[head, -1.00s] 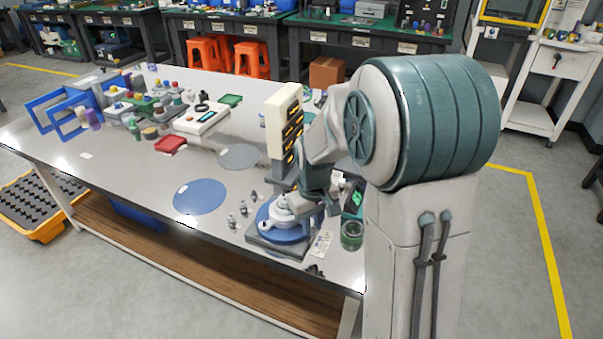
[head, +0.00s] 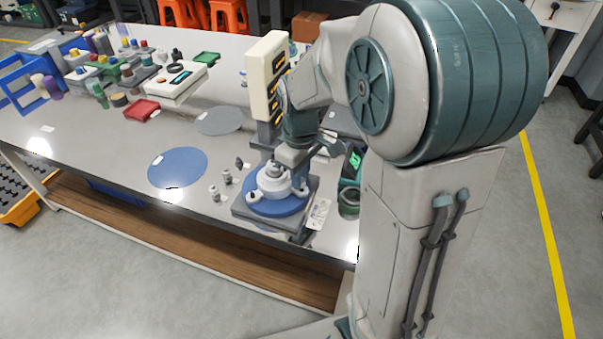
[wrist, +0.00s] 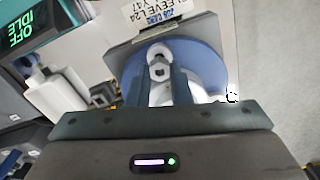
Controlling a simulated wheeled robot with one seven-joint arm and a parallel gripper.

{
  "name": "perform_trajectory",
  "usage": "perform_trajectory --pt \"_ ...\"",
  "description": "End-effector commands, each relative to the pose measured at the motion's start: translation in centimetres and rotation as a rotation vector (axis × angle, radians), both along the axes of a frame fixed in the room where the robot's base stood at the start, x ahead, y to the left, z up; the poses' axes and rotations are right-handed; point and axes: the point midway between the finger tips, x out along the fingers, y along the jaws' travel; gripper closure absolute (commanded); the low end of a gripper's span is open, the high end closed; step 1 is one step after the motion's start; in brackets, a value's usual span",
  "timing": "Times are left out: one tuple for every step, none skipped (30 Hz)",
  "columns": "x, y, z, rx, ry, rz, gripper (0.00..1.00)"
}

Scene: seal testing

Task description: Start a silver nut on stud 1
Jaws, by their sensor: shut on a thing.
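A pale flange fitting (head: 268,184) stands on a blue disc (head: 262,206) on a dark square base at the table's front. My gripper (wrist: 161,76) is over this fitting. Its two fingers are shut on a small grey hex nut (wrist: 159,72) in the wrist view, which lies over the pale fitting on the blue disc (wrist: 207,62). I cannot tell whether the nut touches a stud, nor which stud is stud 1. Small silver pieces (head: 214,193) stand on the table left of the base, another slightly behind (head: 227,177).
A cream panel with yellow lights (head: 263,75) rises behind the fitting. A flat blue mat (head: 178,167) lies to the left on fairly clear table.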

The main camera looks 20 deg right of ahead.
Motion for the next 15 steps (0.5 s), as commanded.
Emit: perform_trajectory --pt "0.00 0.03 -0.05 0.000 0.000 0.056 1.00" --pt "-0.01 0.04 -0.05 0.000 0.000 0.092 1.00" --pt "-0.04 0.05 0.08 0.000 0.000 0.138 1.00" --pt "-0.05 0.05 0.12 0.000 0.000 0.173 1.00" --pt "-0.07 0.05 0.12 0.000 0.000 0.208 1.00" --pt "-0.08 0.07 0.13 0.000 0.000 0.255 1.00" --pt "-0.10 0.09 0.14 0.001 0.001 0.291 1.00" --pt "-0.11 0.10 0.14 0.000 0.001 0.326 1.00" --pt "-0.13 0.14 0.14 0.000 0.001 0.374 1.00" --pt "-0.14 0.14 0.14 0.000 0.001 0.409 1.00" --pt "-0.16 0.15 0.14 0.000 0.001 0.444 1.00" --pt "-0.18 0.16 0.14 0.000 0.001 0.489 1.00" --pt "-0.20 0.16 0.14 0.000 0.001 0.522 1.00" --pt "-0.21 0.17 0.13 0.000 0.000 0.553 1.00" --pt "-0.22 0.18 0.12 0.000 0.000 0.594 1.00"
